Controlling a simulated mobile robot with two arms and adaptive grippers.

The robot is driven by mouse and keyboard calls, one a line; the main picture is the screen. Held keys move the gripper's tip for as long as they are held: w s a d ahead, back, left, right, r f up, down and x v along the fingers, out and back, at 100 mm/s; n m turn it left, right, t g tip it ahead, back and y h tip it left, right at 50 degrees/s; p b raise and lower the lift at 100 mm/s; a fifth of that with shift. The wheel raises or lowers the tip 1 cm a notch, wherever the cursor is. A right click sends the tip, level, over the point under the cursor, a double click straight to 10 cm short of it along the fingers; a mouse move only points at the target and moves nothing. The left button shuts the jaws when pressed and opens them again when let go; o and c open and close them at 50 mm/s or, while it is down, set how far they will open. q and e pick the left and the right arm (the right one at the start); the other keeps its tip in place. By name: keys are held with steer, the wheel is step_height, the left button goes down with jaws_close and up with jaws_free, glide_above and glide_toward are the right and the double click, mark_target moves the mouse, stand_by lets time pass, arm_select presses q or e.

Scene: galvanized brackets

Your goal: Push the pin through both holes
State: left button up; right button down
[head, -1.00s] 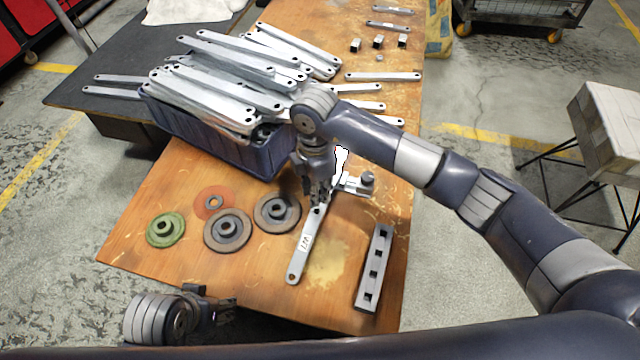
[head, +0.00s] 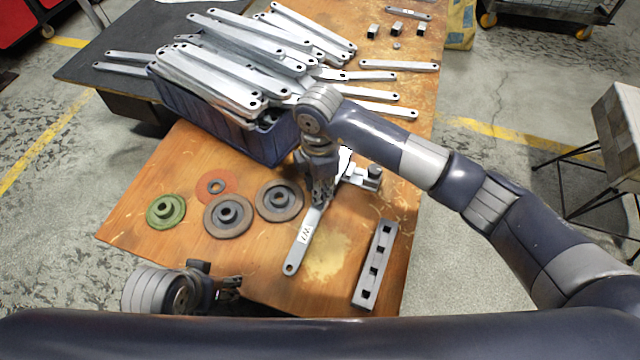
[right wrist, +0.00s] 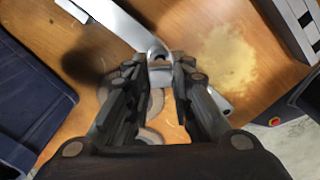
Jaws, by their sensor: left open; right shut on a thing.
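A flat silver bracket (head: 309,226) with a white label lies along the table, its near end hole visible. My right gripper (head: 320,200) points down at its far end. In the right wrist view, my right gripper (right wrist: 160,68) is shut on the bracket (right wrist: 118,22) at its holed end. My left gripper (head: 230,287) is open and empty at the table's near left edge, apart from the bracket. A small metal fixture (head: 356,178) with a round grey top stands just right of my right gripper, partly hidden. I cannot make out the pin or a second aligned hole.
A blue bin (head: 262,150) heaped with silver brackets (head: 215,75) stands at the back left. Several wheels, one green (head: 165,210), lie left of the labelled bracket. A grey bar with square holes (head: 376,265) lies to its right. Bare tabletop shows between them.

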arm_select(q)
steer(key=shift+r, duration=0.2)
steer(key=shift+f+b, duration=0.35)
steer(key=shift+f, duration=0.2)
arm_select(e)
steer(key=shift+f, duration=1)
arm_select(q)
steer(key=shift+w, duration=0.25)
arm_select(e)
steer(key=shift+f, duration=0.25)
arm_select(q)
steer(key=shift+w+d+f, duration=0.1)
steer(key=shift+w, duration=0.15)
arm_select(e)
steer(key=shift+f, duration=0.3)
arm_select(q)
steer(key=shift+w+t+b, duration=0.1)
steer(key=shift+t+b, duration=0.2)
arm_select(e)
steer(key=shift+f, duration=0.1)
arm_select(q)
steer(key=shift+w, duration=0.15)
steer(key=shift+d, duration=0.1)
arm_select(e)
steer(key=c, duration=1.3)
jaws_free()
